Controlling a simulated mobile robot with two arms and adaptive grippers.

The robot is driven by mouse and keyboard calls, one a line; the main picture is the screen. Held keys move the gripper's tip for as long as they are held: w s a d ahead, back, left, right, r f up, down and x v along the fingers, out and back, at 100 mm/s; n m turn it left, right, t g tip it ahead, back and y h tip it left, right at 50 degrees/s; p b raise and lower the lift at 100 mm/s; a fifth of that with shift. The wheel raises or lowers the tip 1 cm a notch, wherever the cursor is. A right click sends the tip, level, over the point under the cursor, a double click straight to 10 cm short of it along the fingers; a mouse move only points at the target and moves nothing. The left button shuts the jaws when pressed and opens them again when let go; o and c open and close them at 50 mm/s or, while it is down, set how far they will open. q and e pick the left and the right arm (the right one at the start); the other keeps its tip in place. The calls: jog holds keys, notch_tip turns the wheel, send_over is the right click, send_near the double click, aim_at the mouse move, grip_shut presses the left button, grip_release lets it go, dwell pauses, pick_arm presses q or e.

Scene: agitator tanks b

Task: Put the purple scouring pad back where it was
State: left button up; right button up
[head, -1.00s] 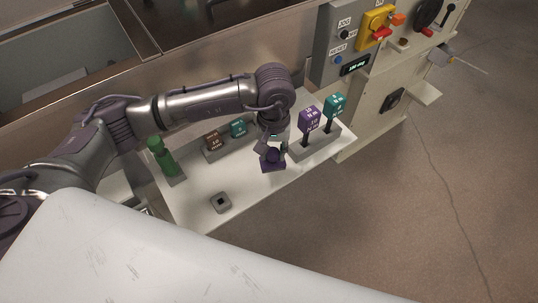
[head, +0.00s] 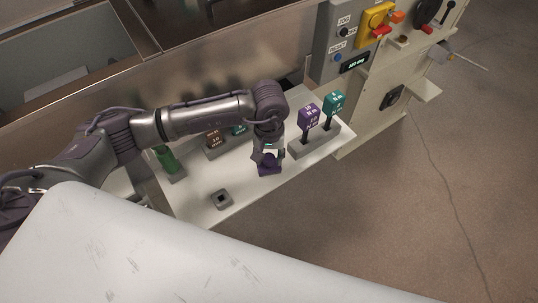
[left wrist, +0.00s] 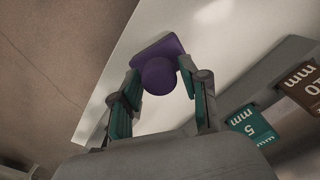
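In the left wrist view the pad (left wrist: 158,74) shows between the fingertips. My left gripper (head: 269,156) is above it with its fingers on either side of the knob. The fingers (left wrist: 160,68) look slightly apart from the knob, so the gripper seems open. The pad seems to rest on the table, but its underside is hidden. My right gripper is not in view.
A purple block (head: 308,117) and a teal block (head: 334,103) stand on posts in a grey holder to the right. A control panel (head: 342,45) stands behind.

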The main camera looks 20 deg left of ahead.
aim_at(269, 156)
pick_arm(q)
jog(key=shift+o, duration=0.5)
jog(key=shift+r+p, duration=0.25)
jog(key=shift+p, duration=0.05)
notch_tip(269, 156, up, 12)
jog(key=b, duration=0.2)
jog(key=shift+f, duration=0.1)
